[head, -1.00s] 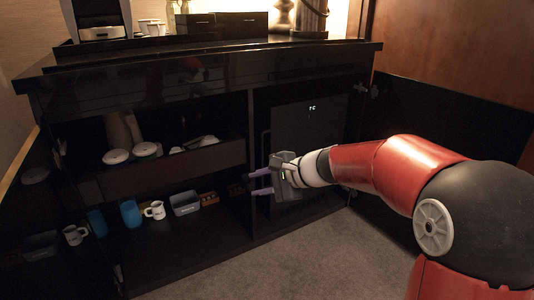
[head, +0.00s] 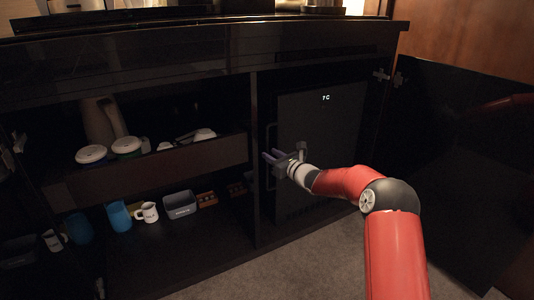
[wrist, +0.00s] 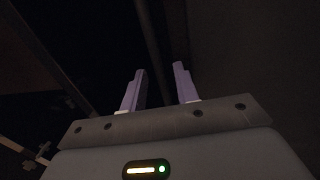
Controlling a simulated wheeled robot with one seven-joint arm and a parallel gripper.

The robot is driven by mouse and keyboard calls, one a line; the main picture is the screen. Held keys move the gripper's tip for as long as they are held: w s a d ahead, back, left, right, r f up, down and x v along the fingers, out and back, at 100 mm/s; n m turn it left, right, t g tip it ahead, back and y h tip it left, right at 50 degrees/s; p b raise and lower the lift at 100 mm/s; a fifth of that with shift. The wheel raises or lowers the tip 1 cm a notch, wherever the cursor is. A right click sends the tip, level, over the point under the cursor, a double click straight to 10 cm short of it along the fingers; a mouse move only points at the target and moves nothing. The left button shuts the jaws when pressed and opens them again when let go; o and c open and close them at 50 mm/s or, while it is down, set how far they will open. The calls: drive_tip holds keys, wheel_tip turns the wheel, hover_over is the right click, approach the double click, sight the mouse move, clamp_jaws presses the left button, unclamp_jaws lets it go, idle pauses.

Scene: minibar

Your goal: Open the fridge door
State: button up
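The fridge door (head: 318,140) is a dark panel in the right part of the cabinet, with a small lit "7 C" display near its top. It looks shut. A thin vertical handle (head: 270,150) runs along its left edge. My gripper (head: 267,157) is at about the middle of the handle's height, with its fingers pointing left. In the wrist view my gripper (wrist: 160,90) shows two purple fingers spread apart with nothing between them. A dark vertical bar, likely the handle (wrist: 153,50), shows beyond and between the fingertips. Contact cannot be told.
An open shelf on the left holds blue cups (head: 118,216), a white mug (head: 148,212) and a grey bin (head: 180,205). A cabinet divider (head: 256,200) stands just left of the handle. An open dark cabinet door (head: 460,150) is on the right. Carpet (head: 320,250) in front is clear.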

sight(267, 152)
drive_tip(key=shift+x, duration=1.6)
clamp_jaws()
